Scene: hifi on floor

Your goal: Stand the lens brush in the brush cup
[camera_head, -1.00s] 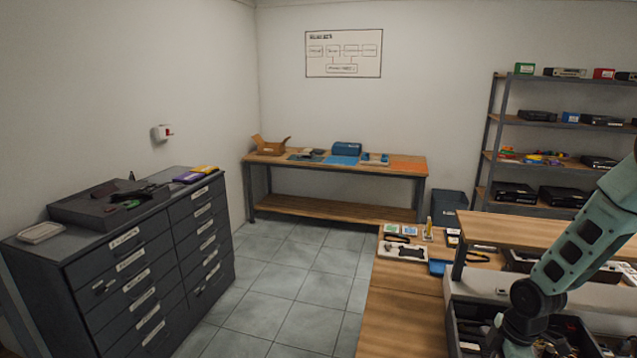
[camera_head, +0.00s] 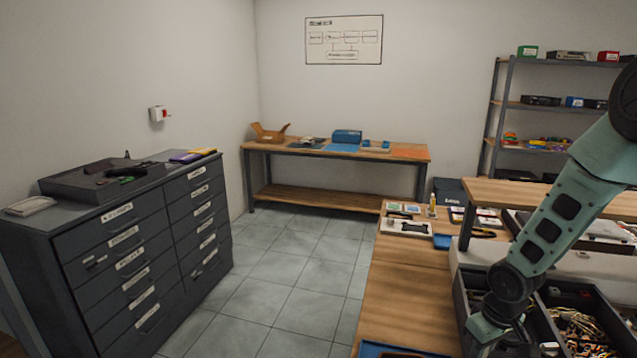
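I cannot make out the lens brush or the brush cup. My arm (camera_head: 550,225) comes in from the right and bends down to the bottom edge of the picture. My gripper is out of the picture below, so its fingers and anything in them are hidden. A small yellow upright item (camera_head: 433,205) stands on the wooden bench (camera_head: 405,290), too small to identify.
A white tray with a dark item (camera_head: 405,227) and small cards lie on the bench. Open bins of loose parts (camera_head: 582,325) are at lower right, below a raised wooden shelf (camera_head: 480,190). A drawer cabinet (camera_head: 125,260) stands left. The tiled floor (camera_head: 275,270) between is clear.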

